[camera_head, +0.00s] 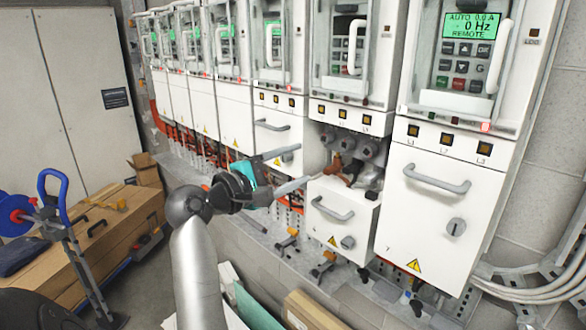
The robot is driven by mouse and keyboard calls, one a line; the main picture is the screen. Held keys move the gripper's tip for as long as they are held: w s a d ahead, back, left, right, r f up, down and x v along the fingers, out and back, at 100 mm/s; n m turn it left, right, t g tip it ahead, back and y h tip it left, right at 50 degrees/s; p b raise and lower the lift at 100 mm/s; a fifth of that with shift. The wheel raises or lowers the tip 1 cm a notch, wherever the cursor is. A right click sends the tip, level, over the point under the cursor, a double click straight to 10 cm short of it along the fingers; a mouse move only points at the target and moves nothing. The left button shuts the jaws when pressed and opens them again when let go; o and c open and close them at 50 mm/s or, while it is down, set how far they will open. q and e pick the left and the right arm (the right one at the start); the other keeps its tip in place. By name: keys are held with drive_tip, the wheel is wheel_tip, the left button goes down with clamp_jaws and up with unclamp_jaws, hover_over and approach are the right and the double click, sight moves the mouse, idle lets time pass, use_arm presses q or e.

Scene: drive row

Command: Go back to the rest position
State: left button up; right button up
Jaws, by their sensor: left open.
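My left gripper (294,170) is at the picture's middle, at the end of my grey arm that rises from the bottom. Its two fingers are apart and point right, with nothing between them. It is in front of the row of white drive cabinets, by the open gap of one cabinet. That cabinet's lower cover (342,216) sits low and forward, with cable parts (350,165) bare above it. I cannot tell whether the lower finger touches the cover. My right gripper is not in view.
The nearest drive (448,204) at the right is closed and its screen (470,25) reads 0 Hz. A cardboard box (110,240), a hand truck (80,255) with a blue handle and grey lockers (75,90) stand at the left. Boards (310,312) lean at the bottom. Grey floor shows at the lower left.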

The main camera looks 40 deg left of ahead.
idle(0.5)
